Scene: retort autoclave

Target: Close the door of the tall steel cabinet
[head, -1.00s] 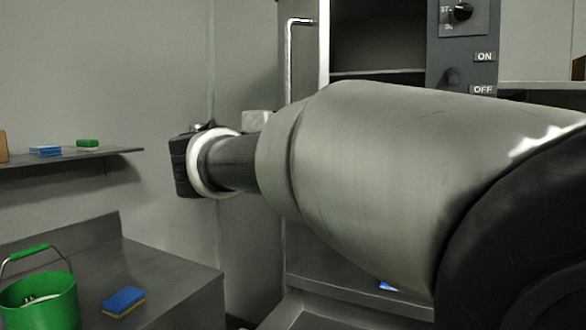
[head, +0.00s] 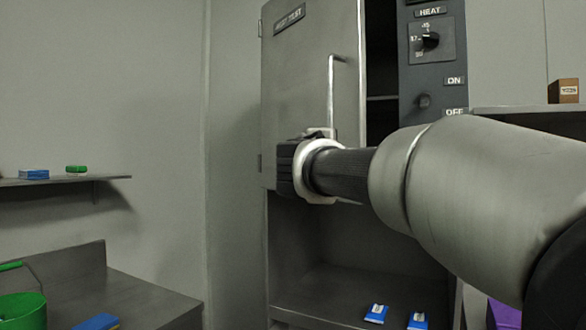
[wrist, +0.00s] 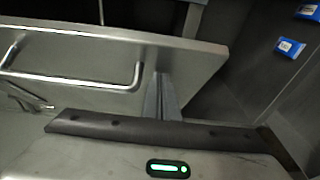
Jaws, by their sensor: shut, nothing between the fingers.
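The tall steel cabinet's door (head: 300,100) is hinged at its left and stands partly open. A dark gap (head: 381,60) shows between its right edge and the control panel. Its upright bar handle (head: 334,95) is near the free edge. In the wrist view the door (wrist: 190,50) crosses the upper part, with its handle (wrist: 85,82) at left. My gripper (head: 287,166) is in front of the door's lower part, left of the handle's lower end. Its fingers are hidden in the head view. In the wrist view the shut, empty fingers (wrist: 162,92) are close to the door; contact is unclear.
A control panel (head: 424,75) with knobs is right of the gap. Blue packets (head: 376,313) lie in the open bay below the door. At left are a wall shelf (head: 100,182), a bench (head: 130,294) and a green bucket (head: 22,310). A brown box (head: 563,92) is at right.

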